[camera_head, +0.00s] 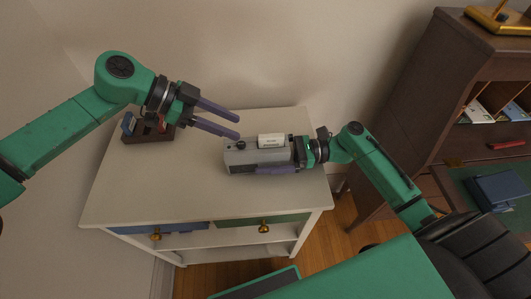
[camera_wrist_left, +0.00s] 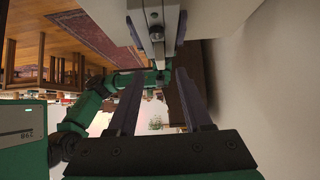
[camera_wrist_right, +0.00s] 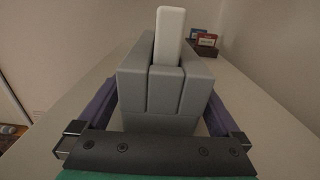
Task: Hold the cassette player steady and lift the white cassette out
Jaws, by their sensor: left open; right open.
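The grey cassette player (camera_head: 240,158) stands on the white cabinet top, toward its right side. The white cassette (camera_head: 271,141) stands upright in its top and sticks out above it; it also shows in the right wrist view (camera_wrist_right: 170,35). My right gripper (camera_wrist_right: 160,115) is open, its purple fingers on either side of the player's body; I cannot tell whether they touch it. My left gripper (camera_head: 238,126) is open and empty, up and to the left of the cassette, fingers pointing toward it. The player (camera_wrist_left: 155,18) shows at the top of the left wrist view.
A dark rack (camera_head: 150,130) with a blue and a red cassette stands at the cabinet's back left, below my left arm. The cabinet top (camera_head: 150,185) is clear at the front left. A brown desk with shelves (camera_head: 425,90) stands to the right.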

